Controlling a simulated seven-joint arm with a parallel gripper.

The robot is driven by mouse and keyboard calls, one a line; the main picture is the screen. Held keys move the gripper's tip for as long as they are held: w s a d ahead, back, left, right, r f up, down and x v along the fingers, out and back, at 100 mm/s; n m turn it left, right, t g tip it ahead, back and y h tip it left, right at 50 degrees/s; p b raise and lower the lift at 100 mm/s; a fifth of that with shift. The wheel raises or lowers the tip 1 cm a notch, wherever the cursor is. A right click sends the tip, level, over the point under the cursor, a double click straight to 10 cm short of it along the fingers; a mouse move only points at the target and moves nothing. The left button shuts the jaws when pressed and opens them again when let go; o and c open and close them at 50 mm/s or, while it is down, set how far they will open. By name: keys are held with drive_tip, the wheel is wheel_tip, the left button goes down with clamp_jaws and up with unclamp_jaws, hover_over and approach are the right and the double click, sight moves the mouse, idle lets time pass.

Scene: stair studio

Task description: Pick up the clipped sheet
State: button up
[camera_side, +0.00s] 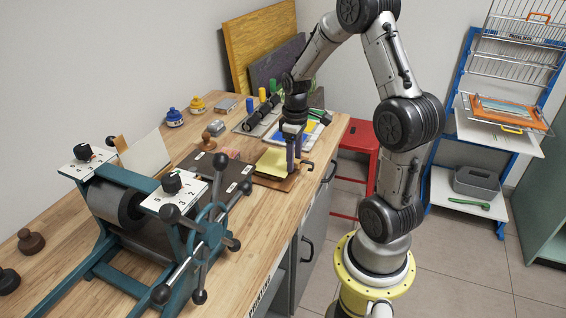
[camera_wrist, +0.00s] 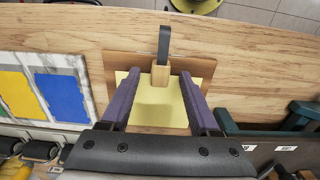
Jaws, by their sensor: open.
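A pale yellow sheet (camera_wrist: 158,112) lies on a brown board (camera_wrist: 203,68) on the bench. A light wooden clip block (camera_wrist: 160,76) with a dark upright strip (camera_wrist: 164,44) sits at the sheet's edge. In the side view the yellow sheet (camera_side: 271,161) shows beside my gripper (camera_side: 294,168). My gripper's purple fingers also show in the wrist view (camera_wrist: 159,74). They are open, one on each side of the clip block, with gaps to it. I cannot tell whether the fingertips touch the sheet or board.
A teal press (camera_side: 120,200) with a spoked wheel (camera_side: 208,230) stands left of the sheet. A tray with yellow and blue patches (camera_wrist: 60,97) lies on the other side. Ink bottles (camera_side: 174,117) stand near the wall. The bench's front edge is close to the board.

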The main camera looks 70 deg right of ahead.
clamp_jaws()
idle(0.3)
drive_tip(key=shift+r, duration=0.15)
